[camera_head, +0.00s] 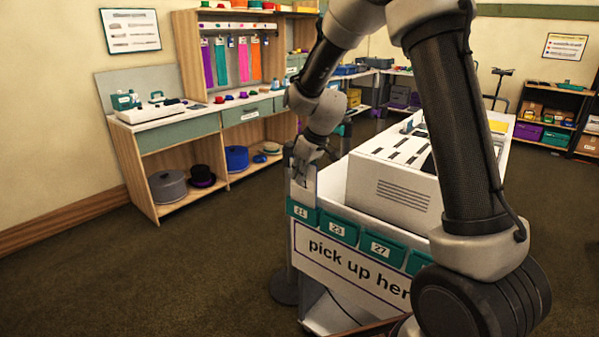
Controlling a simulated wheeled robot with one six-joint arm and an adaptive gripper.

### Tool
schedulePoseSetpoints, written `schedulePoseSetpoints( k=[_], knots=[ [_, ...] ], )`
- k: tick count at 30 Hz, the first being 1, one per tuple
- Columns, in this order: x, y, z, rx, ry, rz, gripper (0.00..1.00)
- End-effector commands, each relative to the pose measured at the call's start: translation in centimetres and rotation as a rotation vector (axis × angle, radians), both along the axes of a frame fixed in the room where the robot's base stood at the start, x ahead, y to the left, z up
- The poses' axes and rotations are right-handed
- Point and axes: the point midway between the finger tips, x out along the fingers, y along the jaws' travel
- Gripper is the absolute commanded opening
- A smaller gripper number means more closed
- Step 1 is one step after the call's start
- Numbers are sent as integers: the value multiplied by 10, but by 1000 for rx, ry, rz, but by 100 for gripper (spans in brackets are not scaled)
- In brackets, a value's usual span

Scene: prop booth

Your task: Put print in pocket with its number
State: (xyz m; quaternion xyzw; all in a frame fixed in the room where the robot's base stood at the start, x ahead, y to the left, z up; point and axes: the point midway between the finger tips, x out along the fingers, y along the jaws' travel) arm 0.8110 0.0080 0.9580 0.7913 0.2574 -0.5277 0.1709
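A row of teal pockets runs along the front edge of the white counter. The leftmost pocket (301,213) has a small number label that is hard to read. To its right are pocket 23 (338,230) and pocket 27 (382,250). A further pocket (420,263) is mostly hidden by my arm. A pale print (302,195) stands upright at the leftmost pocket, its lower edge at or inside the opening. My gripper (305,177) points down at the print's upper part. The fingers are small and overlap the print, so I cannot tell whether they grip it.
A white printer-like machine (392,185) stands on the counter behind the pockets. A "pick up here" sign (350,268) hangs below them. A dark post base (284,286) stands at the counter's left corner. A prop shelf (175,160) with hats is at left; open carpet lies between.

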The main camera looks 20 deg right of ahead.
Motion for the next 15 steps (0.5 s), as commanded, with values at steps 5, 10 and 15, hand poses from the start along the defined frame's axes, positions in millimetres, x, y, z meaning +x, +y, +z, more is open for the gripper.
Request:
schedulePoseSetpoints(
  k=[5,10,15],
  knots=[
    [0,0,-6,-1,1,1,0],
    [0,0,-13,0,0,0,0],
    [0,0,-19,-1,1,0,0]
  ],
)
